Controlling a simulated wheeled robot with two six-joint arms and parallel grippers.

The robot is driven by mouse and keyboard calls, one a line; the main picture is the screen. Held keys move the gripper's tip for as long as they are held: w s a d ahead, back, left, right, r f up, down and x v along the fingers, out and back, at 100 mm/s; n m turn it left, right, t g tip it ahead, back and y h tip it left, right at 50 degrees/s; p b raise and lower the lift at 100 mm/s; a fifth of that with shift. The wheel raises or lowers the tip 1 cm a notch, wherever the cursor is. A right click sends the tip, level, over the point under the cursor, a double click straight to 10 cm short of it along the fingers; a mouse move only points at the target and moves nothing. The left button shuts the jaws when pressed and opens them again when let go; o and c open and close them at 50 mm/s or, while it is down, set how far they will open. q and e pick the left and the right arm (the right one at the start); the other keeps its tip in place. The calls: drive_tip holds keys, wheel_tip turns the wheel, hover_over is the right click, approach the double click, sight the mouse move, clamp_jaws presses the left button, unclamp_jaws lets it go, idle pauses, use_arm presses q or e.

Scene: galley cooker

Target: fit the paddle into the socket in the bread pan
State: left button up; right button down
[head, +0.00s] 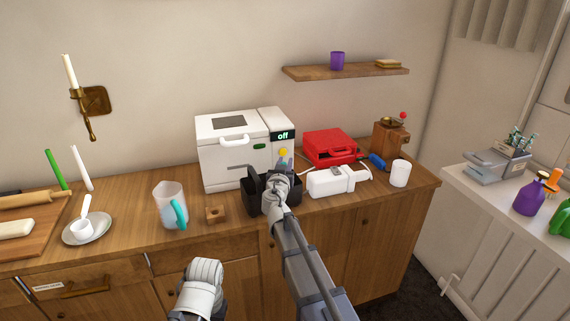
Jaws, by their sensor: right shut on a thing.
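The black bread pan (258,208) stands on the wooden counter in front of the white bread maker. My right gripper (277,180) is over the right part of the pan, its arm coming in from below. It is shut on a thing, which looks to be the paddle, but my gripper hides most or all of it. The inside of the pan and its socket are hidden too, so I cannot tell whether paddle and socket touch. My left gripper (203,272) is low in front of the counter, away from the pan; its fingertips do not show clearly.
The bread maker (225,160) reads "off". A small wooden block (216,214) and a jug (170,205) with a teal handle stand left of the pan. A white mixer-like appliance (330,181), a white cup (400,173) and a red case (330,146) stand to the right.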

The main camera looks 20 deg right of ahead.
drive_tip(key=shift+f, duration=0.25)
idle(0.3)
drive_tip(key=shift+f+b, duration=1)
drive_tip(key=shift+b, duration=0.25)
wheel_tip(320, 180, up, 3)
drive_tip(key=shift+f+p, duration=0.2)
drive_tip(key=shift+p, duration=1.05)
drive_tip(key=shift+w, duration=0.15)
drive_tip(key=shift+f+b, duration=0.35)
drive_tip(key=shift+f, duration=0.05)
drive_tip(key=shift+f+b, duration=0.85)
drive_tip(key=c, duration=0.6)
unclamp_jaws()
